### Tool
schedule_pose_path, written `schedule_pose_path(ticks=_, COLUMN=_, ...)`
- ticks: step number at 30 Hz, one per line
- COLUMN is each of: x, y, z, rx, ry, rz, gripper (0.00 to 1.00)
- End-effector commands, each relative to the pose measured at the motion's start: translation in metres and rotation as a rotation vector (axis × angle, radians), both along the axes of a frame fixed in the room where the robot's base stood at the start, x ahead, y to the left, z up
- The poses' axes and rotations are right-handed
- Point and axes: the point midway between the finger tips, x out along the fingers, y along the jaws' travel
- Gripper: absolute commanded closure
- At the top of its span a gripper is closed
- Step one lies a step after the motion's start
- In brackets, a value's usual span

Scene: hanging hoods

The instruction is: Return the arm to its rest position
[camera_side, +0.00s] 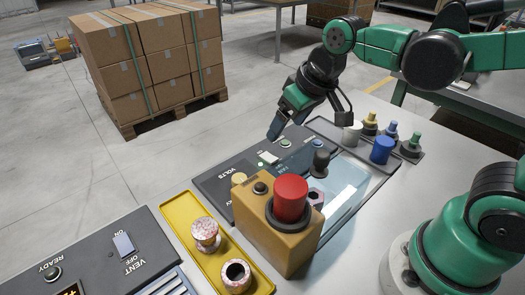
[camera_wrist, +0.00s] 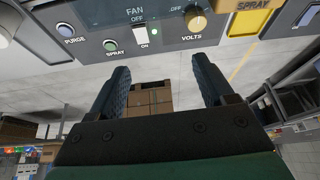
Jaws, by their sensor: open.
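My gripper (camera_side: 308,118) hangs above the back edge of the control panel in the side view, its fingers spread. In the wrist view my gripper (camera_wrist: 161,80) shows two dark ribbed fingers wide apart, with nothing between them but the far floor and boxes. A dark control panel (camera_side: 212,186) lies below it, marked VOLTS. The wrist view shows this panel's FAN switch (camera_wrist: 140,35), VOLTS knob (camera_wrist: 196,22), PURGE button (camera_wrist: 66,30) and SPRAY button (camera_wrist: 111,45). The gripper appears clear of the panel.
An orange-brown box with a red button (camera_side: 291,197) stands in front of the panel. A yellow tray (camera_side: 222,254) holds two speckled spools. White, blue and other small parts (camera_side: 382,150) stand at right. Stacked cartons (camera_side: 150,60) sit on a pallet behind the table.

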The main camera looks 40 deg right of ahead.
Motion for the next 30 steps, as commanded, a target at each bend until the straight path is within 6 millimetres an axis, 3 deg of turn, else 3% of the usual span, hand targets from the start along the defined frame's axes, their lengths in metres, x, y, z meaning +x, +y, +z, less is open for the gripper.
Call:
schedule_pose_path(ticks=3, x=-0.018, y=-0.013, z=0.001, rx=-0.005, ry=-0.094, rz=-0.033, gripper=0.25)
schedule_pose_path(ticks=9, x=-0.031, y=-0.023, z=-0.002, rx=-0.014, ry=-0.188, rz=-0.061, gripper=0.25)
schedule_pose_path(ticks=30, x=-0.033, y=-0.024, z=-0.003, rx=-0.015, ry=-0.203, rz=-0.066, gripper=0.25)
